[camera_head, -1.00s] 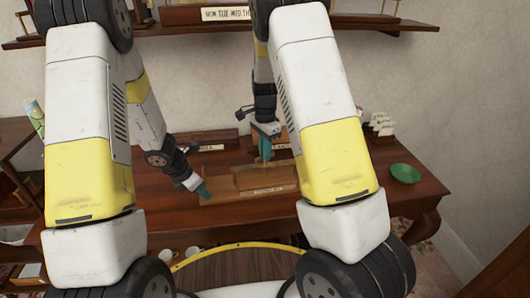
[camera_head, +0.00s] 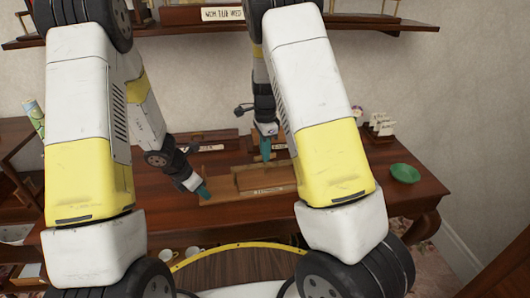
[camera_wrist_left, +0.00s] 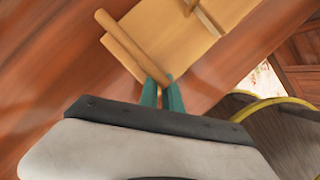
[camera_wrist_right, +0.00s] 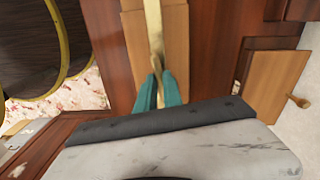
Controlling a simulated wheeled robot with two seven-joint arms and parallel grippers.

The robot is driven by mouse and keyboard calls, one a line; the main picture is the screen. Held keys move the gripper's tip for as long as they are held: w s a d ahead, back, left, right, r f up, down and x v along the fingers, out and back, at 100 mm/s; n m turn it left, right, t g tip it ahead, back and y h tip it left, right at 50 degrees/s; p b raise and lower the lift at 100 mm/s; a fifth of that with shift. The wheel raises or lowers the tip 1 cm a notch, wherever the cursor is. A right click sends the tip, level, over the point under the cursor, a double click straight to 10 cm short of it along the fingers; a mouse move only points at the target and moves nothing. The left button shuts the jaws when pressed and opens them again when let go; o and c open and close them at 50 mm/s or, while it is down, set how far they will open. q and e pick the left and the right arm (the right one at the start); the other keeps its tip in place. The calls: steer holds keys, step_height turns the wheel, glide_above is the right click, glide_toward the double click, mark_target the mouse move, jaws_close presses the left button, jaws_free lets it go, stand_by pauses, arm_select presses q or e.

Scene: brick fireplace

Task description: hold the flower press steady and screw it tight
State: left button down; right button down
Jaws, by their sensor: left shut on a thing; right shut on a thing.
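The flower press (camera_head: 262,182) is a light wooden board with a raised wooden block and a front label, standing on the dark table. My left gripper (camera_head: 204,193) is at the left end of its board. In the left wrist view its teal fingers (camera_wrist_left: 162,94) are shut on a wooden rod (camera_wrist_left: 128,44) along the board's edge. My right gripper (camera_head: 266,150) points down at the top of the press. In the right wrist view its teal fingers (camera_wrist_right: 158,90) are shut on a narrow yellowish bar (camera_wrist_right: 154,28) above the wood. The screw thread is hidden.
A green bowl (camera_head: 404,173) stands on the table (camera_head: 345,198) to the right. A small rack of white cards (camera_head: 382,126) is behind it. Dark wooden boxes (camera_head: 215,143) line the table's back. A shelf (camera_head: 380,21) hangs on the wall above.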

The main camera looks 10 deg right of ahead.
steer(key=c, duration=1.5)
jaws_free()
steer(key=shift+r, duration=0.1)
step_height(320, 180, up, 12)
steer(key=shift+f, duration=0.1)
arm_select(q)
steer(key=c, duration=1.5)
jaws_free()
